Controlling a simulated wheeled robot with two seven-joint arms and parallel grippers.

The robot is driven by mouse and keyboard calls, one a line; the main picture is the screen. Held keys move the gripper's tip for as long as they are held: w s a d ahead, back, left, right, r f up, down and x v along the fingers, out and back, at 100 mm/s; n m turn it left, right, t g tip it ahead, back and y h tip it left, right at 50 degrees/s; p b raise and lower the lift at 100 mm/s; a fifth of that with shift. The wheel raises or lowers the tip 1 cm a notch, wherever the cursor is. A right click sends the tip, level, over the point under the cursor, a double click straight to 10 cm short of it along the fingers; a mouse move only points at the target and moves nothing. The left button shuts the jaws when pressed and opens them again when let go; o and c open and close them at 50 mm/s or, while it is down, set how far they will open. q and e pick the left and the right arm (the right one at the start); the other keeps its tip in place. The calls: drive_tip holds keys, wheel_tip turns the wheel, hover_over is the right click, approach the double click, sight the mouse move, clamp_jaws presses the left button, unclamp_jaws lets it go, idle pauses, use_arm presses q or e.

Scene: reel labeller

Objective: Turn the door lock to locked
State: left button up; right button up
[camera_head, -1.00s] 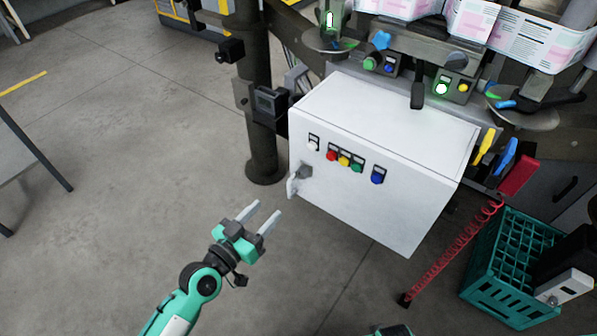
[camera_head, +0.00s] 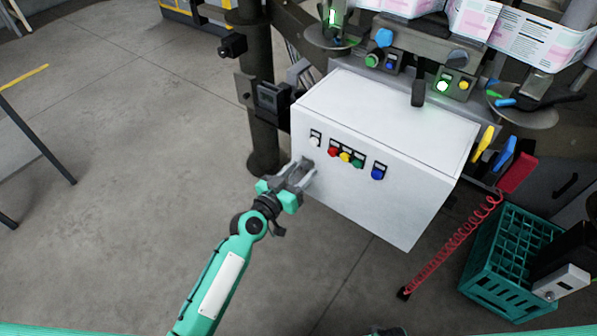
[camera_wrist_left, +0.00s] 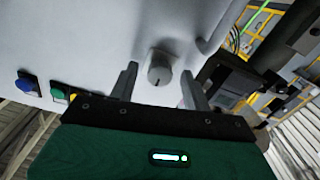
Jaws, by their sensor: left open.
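The white cabinet (camera_head: 385,190) stands right of my left gripper (camera_head: 303,171) in the head view. In the left wrist view, the door lock is a grey round knob (camera_wrist_left: 160,67) with a short dark mark on its face, pointing toward the bottom of the picture. My left gripper's fingers (camera_wrist_left: 158,88) are open, one on each side of the knob, with a visible gap to it. In the head view the gripper largely hides the knob and the door handle beside it.
A row of red, yellow, green and blue buttons (camera_head: 345,157) and a white switch (camera_head: 315,138) are right of the gripper on the cabinet front. A dark post (camera_head: 262,120) stands behind on the left. A teal crate (camera_head: 512,262) is at right.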

use_arm(q)
drive_tip(key=c, duration=1)
